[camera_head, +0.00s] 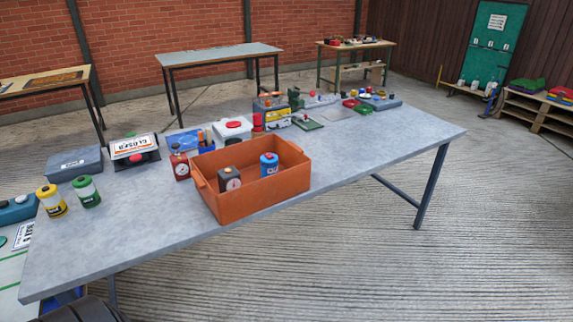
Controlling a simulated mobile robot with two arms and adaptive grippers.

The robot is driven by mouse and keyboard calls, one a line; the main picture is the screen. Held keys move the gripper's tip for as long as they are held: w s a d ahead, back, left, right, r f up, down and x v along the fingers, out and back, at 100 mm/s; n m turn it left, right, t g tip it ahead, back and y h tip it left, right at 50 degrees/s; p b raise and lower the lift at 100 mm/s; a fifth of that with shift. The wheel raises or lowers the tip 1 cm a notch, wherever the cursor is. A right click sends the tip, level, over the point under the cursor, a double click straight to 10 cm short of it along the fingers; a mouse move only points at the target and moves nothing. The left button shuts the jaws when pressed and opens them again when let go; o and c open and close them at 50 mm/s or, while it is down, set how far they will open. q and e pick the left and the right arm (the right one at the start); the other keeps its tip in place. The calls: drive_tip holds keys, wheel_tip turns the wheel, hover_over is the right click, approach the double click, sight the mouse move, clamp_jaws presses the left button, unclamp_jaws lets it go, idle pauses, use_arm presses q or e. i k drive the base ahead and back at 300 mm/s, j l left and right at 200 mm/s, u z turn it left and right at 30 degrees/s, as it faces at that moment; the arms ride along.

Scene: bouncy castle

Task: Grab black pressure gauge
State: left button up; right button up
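The black pressure gauge (229,180), a dark block with a round white dial, stands inside the orange box (262,205) on the grey table. It is in the left part of the box, and the near wall hides its lower part. A blue canister (269,163) stands in the same box to its right. A red gauge (180,166) with a similar dial stands outside the box, by its left end. Neither of my grippers shows in the head view.
The grey table (380,150) is clear to the right of the box. Several small items crowd the far side.

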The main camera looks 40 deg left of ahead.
sight(227, 181)
drive_tip(key=i+l+u, duration=0.1)
drive_tip(key=i+u, duration=0.25)
drive_tip(key=i+l+u, duration=0.3)
drive_tip(key=i, duration=0.25)
drive_tip(key=i+l+u, duration=0.35)
drive_tip(key=i+j, duration=0.1)
